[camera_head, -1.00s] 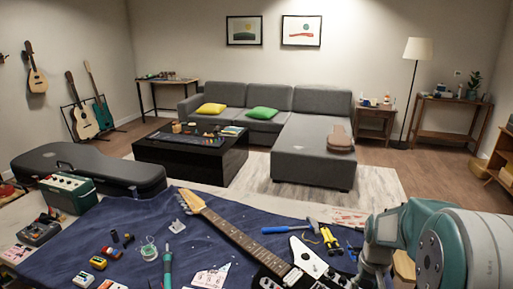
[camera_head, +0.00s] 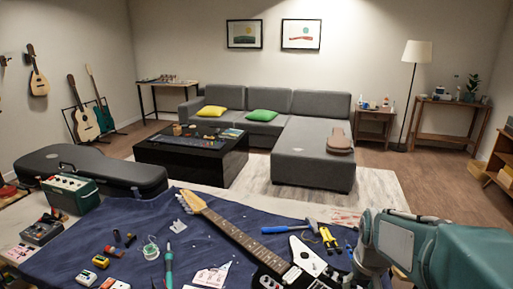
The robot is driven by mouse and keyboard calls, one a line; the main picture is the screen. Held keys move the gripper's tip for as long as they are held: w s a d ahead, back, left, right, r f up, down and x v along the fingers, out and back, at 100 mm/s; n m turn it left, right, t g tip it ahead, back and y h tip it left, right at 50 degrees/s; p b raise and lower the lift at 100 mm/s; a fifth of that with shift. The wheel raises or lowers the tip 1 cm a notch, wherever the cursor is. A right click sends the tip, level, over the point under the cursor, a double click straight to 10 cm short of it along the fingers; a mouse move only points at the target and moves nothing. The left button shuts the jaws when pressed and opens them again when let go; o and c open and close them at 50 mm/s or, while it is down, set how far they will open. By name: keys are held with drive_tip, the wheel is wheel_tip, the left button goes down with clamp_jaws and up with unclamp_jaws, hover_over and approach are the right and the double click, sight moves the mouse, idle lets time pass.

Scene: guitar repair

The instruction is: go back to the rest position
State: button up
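My arm, teal and grey, shows at the lower right, over the right end of the workbench. My gripper is not in the picture, so what it holds cannot be seen. On the bench, a black and white electric guitar (camera_head: 235,236) lies on a dark blue cloth (camera_head: 125,222), its neck pointing to the upper left. My arm covers the bench area right of the guitar body.
A blue-handled hammer (camera_head: 288,228) and yellow-handled pliers (camera_head: 328,238) lie near my arm. A soldering iron (camera_head: 168,265), small pedals (camera_head: 87,278), a green amplifier (camera_head: 70,193) and a black guitar case (camera_head: 95,170) are to the left. The sofa (camera_head: 312,168) stands beyond the bench.

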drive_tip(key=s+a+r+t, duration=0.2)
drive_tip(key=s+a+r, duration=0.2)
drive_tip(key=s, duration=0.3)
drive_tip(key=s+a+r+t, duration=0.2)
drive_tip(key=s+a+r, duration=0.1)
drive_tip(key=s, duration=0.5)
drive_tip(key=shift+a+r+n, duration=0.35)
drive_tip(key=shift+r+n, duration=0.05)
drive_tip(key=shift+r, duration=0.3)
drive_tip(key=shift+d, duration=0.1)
